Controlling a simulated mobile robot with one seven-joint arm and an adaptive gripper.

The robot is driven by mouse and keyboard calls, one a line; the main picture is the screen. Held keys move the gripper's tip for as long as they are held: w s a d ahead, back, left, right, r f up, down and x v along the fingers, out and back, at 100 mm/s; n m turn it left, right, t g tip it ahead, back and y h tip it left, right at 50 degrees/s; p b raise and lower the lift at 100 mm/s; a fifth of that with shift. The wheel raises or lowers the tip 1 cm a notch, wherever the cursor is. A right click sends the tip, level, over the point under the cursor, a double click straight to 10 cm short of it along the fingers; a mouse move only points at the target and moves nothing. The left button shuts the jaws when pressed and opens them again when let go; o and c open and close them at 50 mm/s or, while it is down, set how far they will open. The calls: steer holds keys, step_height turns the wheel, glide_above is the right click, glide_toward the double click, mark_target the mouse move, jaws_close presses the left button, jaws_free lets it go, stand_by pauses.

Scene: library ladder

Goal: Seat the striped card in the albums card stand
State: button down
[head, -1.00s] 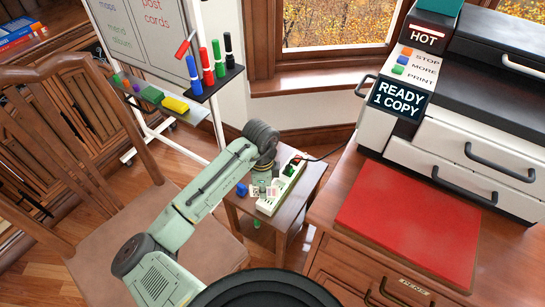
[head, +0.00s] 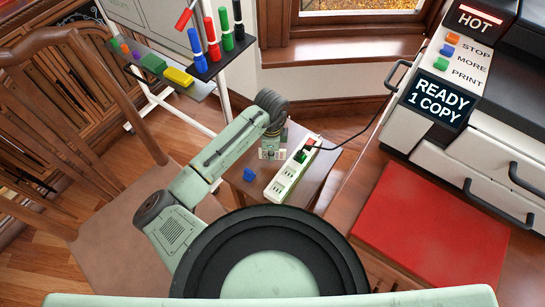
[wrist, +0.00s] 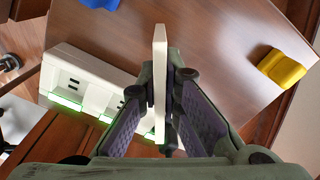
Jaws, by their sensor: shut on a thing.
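My gripper (wrist: 162,125) is shut on a thin pale card (wrist: 160,60), seen edge-on between the fingers in the wrist view. A blue block-like piece (head: 250,175) stands on the table, and also shows at the wrist view's top edge (wrist: 100,3). A yellow piece with a dark recess (wrist: 286,66) stands to the right in the wrist view. I cannot tell which piece is the albums stand.
A long white strip with dark slots (head: 284,182) lies on the side table (head: 238,184), close to the gripper. It is green-lit at its edge in the wrist view (wrist: 72,76). A chair (head: 110,215) stands left; a cabinet with a red mat (head: 430,225) stands right.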

steer(key=shift+f, duration=1.8)
steer(key=shift+f, duration=0.1)
steer(key=c, duration=1.8)
jaws_free()
